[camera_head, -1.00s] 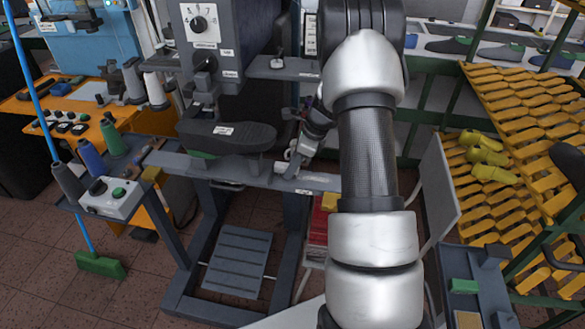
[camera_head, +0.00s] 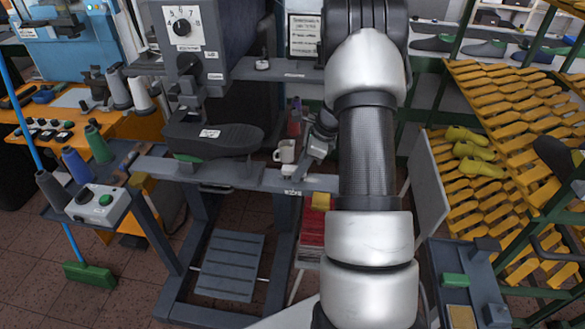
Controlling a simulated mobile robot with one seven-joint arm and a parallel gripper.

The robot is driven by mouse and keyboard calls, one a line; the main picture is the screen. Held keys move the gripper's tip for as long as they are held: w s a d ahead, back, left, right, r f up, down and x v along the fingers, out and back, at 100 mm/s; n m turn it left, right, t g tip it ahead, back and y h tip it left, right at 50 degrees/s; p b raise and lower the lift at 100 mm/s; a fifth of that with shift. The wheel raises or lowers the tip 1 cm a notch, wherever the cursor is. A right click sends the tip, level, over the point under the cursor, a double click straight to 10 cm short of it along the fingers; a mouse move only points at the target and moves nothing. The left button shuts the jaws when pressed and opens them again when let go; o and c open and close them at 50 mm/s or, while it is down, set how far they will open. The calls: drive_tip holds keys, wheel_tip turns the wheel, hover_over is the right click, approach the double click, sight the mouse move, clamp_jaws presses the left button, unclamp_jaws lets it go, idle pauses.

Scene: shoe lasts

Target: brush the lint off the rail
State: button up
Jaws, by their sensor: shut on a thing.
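The rail (camera_head: 235,172) is a grey horizontal beam across the front of the dark machine. My gripper (camera_head: 304,160) is over its right part, beside my large arm. It is shut on a small pale thing (camera_head: 290,172), perhaps the brush, which is low over the rail top; whether it touches cannot be told. The fingers are small and partly hidden by the wrist. I cannot make out any lint on the rail.
A dark shoe-shaped part (camera_head: 213,138) overhangs the rail's middle. A control box with spools (camera_head: 98,203) is at the left. A yellow rack (camera_head: 515,130) is at the right.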

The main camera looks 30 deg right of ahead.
drive_tip(key=shift+s+d+r, duration=0.1)
drive_tip(key=shift+s+d, duration=0.55)
drive_tip(key=shift+d, duration=0.3)
drive_tip(key=shift+s+d, duration=0.6)
drive_tip(key=shift+d, duration=0.35)
drive_tip(key=shift+s+d, duration=0.6)
drive_tip(key=shift+d, duration=0.3)
drive_tip(key=shift+s+d, duration=0.6)
drive_tip(key=shift+d, duration=0.25)
drive_tip(key=shift+s+d, duration=0.6)
drive_tip(key=shift+d, duration=0.3)
drive_tip(key=shift+s+d+f+b, duration=0.1)
drive_tip(key=shift+f+b, duration=0.15)
drive_tip(key=shift+b, duration=0.05)
drive_tip(key=shift+w+a+r+p, duration=0.15)
drive_tip(key=shift+w+a, duration=0.5)
drive_tip(key=shift+a, duration=0.35)
drive_tip(key=shift+w+a+p, duration=0.2)
drive_tip(key=shift+w+a, duration=0.5)
drive_tip(key=shift+a, duration=0.25)
drive_tip(key=shift+w+a+r+p, duration=0.15)
drive_tip(key=shift+w+a, duration=0.5)
drive_tip(key=shift+a, duration=0.35)
